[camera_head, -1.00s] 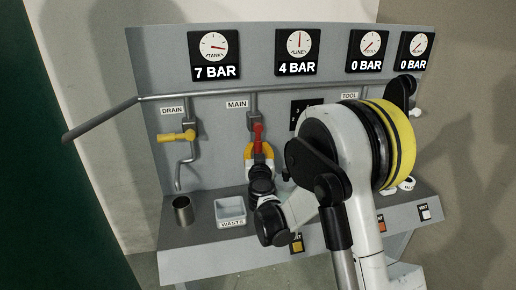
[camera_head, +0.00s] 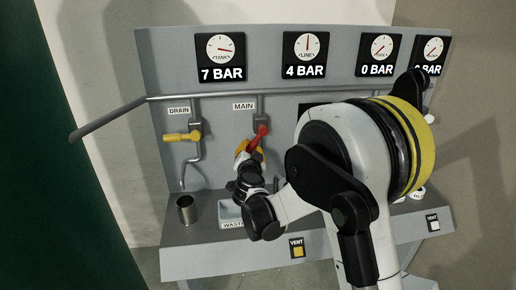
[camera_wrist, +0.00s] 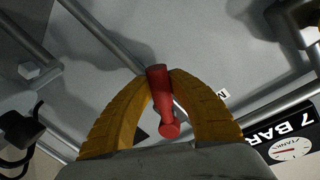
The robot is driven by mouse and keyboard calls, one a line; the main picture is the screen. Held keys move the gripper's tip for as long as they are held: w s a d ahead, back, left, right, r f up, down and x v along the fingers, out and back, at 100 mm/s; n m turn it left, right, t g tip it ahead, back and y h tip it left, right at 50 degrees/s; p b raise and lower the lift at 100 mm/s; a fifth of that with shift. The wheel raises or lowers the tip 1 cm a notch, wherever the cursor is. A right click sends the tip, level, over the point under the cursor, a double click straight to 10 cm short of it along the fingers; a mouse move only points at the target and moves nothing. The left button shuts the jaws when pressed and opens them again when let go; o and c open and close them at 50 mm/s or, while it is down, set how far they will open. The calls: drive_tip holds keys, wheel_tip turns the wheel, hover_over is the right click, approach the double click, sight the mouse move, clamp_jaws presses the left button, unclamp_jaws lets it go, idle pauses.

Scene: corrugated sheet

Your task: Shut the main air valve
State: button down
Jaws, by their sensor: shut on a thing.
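The main valve's red handle (camera_head: 261,135) is on the grey panel below the MAIN label (camera_head: 243,106). It tilts, its upper end to the right. My gripper (camera_head: 250,149), with yellow fingers, is at the handle and partly hidden by my wrist. In the wrist view the two curved yellow fingers of my gripper (camera_wrist: 161,76) are closed on the red handle (camera_wrist: 163,100). The TANK gauge (camera_head: 223,46) reads 7 BAR and the LINE gauge (camera_head: 308,46) reads 4 BAR.
The yellow drain handle (camera_head: 182,136) lies level to the left. A metal cup (camera_head: 187,209) and a WASTE tray (camera_head: 229,213) stand on the ledge below. A long pipe (camera_head: 120,119) juts out at left. My arm hides the tool section.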

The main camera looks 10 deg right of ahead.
drive_tip(key=shift+a+r+m+g+y+p, duration=0.4)
drive_tip(key=shift+a+r+m, duration=0.35)
drive_tip(key=shift+m, duration=0.45)
drive_tip(key=shift+a+r+m+p, duration=0.25)
drive_tip(key=shift+r+m+p, duration=0.1)
drive_tip(key=shift+m, duration=0.25)
drive_tip(key=shift+a+r+m+p, duration=0.25)
drive_tip(key=shift+r+m, duration=0.1)
drive_tip(key=shift+m, duration=0.25)
drive_tip(key=shift+a+r+m+y+p, duration=0.2)
drive_tip(key=shift+r+m+y+p, duration=0.25)
drive_tip(key=shift+r+m, duration=0.5)
drive_tip(key=shift+a+r+m+y+p, duration=0.2)
drive_tip(key=shift+r+m+y+p, duration=0.35)
drive_tip(key=shift+m, duration=0.7)
drive_tip(key=shift+r, duration=0.15)
drive_tip(key=c, duration=1.2)
unclamp_jaws()
drive_tip(key=s, duration=0.4)
drive_tip(key=s+r, duration=0.1)
drive_tip(key=s, duration=0.3)
drive_tip(key=s+r, duration=0.1)
drive_tip(key=s, duration=0.2)
drive_tip(key=shift+s+r, duration=0.2)
drive_tip(key=shift+s, duration=0.2)
